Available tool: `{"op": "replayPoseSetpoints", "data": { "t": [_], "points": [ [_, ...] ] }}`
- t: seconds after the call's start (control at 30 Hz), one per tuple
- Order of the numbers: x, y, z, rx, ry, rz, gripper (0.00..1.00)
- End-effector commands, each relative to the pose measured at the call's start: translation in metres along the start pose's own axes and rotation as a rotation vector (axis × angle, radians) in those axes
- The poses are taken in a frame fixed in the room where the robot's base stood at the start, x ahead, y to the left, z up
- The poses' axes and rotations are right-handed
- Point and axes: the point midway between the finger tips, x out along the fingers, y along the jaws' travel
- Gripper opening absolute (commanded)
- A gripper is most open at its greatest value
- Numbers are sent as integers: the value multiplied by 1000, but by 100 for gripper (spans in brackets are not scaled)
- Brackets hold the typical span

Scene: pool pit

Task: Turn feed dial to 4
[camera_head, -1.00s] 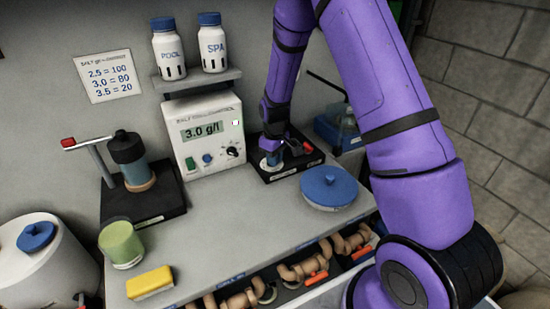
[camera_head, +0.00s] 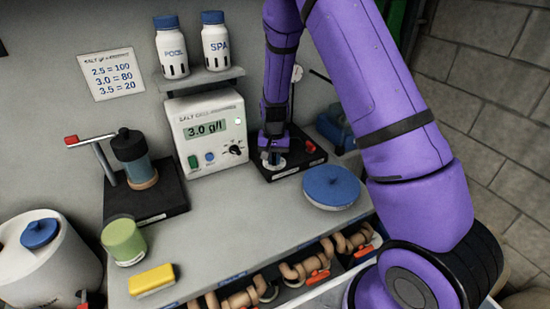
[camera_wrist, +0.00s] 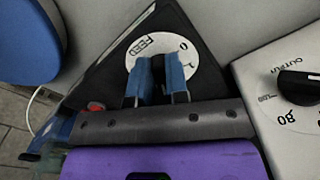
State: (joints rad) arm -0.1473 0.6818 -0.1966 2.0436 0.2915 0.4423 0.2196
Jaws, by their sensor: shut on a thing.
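The feed dial is a white disc marked FEED, 0 and 1, on a black base. In the wrist view the dial (camera_wrist: 205,72) lies under my gripper (camera_wrist: 160,72). The two blue-padded fingers are shut on a dark knob (camera_wrist: 158,64) at the dial's middle, which they mostly cover. In the head view my gripper (camera_head: 271,157) points down onto the dial (camera_head: 279,165), right of the white control box. The knob's pointer and the 4 mark are hidden.
The control box (camera_head: 205,164) shows 3.0 g/l; its black output knob (camera_wrist: 303,86) is close to my gripper. A red button (camera_wrist: 97,107) sits on the dial's base (camera_head: 292,172). A blue round lid (camera_head: 331,186) lies in front right. The bench's front middle is clear.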

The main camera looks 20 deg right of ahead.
Motion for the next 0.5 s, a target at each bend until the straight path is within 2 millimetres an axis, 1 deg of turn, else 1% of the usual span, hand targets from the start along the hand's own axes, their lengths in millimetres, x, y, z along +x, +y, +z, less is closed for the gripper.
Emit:
{"op": "replayPoseSetpoints", "data": {
  "t": [0.5],
  "points": [
    [-1,-6,-2,488,3,-2,0]
  ]
}}
